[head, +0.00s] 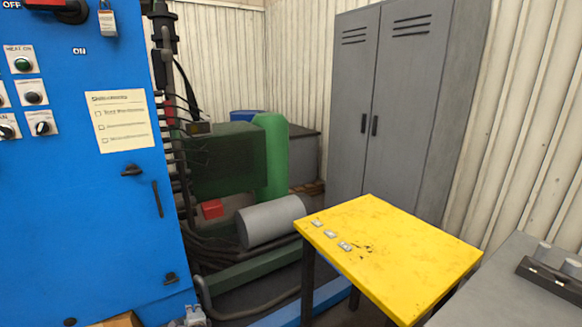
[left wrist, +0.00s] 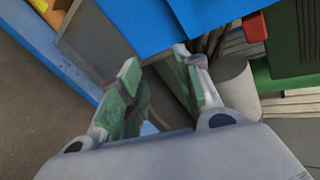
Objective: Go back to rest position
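My left gripper (head: 195,315) shows only as a small grey piece at the bottom edge of the head view, in front of the lower right corner of the blue cabinet (head: 70,220). In the left wrist view, my left gripper (left wrist: 157,62) has its two green-padded fingers apart, with nothing held between them. Blue panel surfaces lie beyond the fingertips there. My right gripper is in neither view.
A yellow table (head: 400,255) with small metal pieces stands right of centre, with a grey bench (head: 500,290) beside it. Grey lockers (head: 395,100) stand behind. A grey cylinder (head: 270,220) and green machinery (head: 225,155) fill the space behind the cabinet.

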